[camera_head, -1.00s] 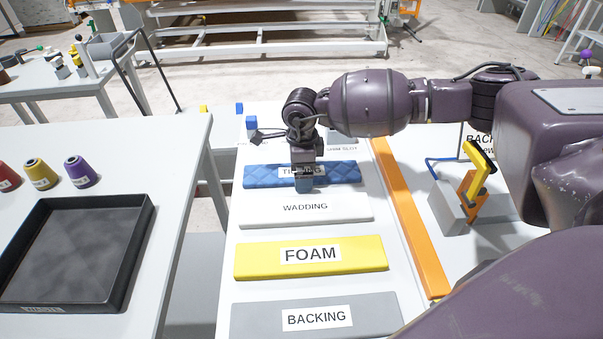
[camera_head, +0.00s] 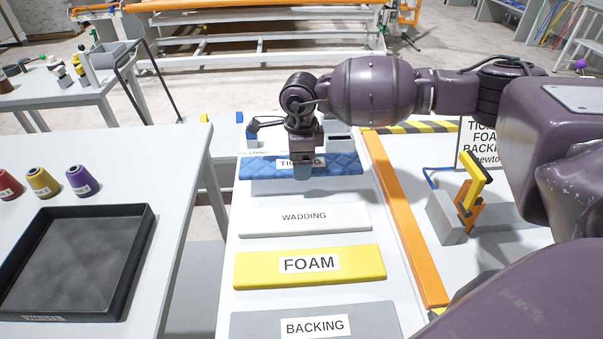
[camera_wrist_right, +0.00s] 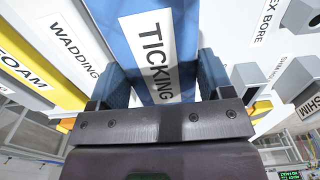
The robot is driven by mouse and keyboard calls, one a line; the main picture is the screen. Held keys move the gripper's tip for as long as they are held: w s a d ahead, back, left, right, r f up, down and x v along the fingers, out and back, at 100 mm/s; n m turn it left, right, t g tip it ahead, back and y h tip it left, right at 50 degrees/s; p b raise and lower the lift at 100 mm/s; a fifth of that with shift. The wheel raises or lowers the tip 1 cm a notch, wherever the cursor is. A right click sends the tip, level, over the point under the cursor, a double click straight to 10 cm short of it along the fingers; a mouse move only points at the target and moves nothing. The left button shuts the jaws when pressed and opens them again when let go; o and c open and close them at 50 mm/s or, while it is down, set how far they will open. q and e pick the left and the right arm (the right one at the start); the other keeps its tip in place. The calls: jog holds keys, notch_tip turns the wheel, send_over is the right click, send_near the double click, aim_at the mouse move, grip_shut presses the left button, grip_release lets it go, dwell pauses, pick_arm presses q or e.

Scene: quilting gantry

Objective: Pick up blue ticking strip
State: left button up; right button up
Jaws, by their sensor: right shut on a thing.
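The blue ticking strip (camera_head: 337,163), quilted and with a white TICKING label, is at the far end of the table, above its surface with a shadow below it. My right gripper (camera_head: 302,168) reaches down onto its middle and is shut on it. In the right wrist view the strip (camera_wrist_right: 125,40) lies between the two fingers of the gripper (camera_wrist_right: 162,90). Part of its label is hidden by the gripper in the head view. My left gripper is not in view.
The white WADDING strip (camera_head: 345,218), yellow FOAM strip (camera_head: 350,265) and grey BACKING strip (camera_head: 370,318) lie nearer on the table. An orange rail (camera_head: 402,220) runs along the right. A black tray (camera_head: 143,240) and several thread cones are on the left table.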

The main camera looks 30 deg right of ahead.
notch_tip(320, 180, up, 14)
jog(key=shift+r+p, duration=0.15)
jog(key=shift+p, duration=0.3)
dwell(0.4)
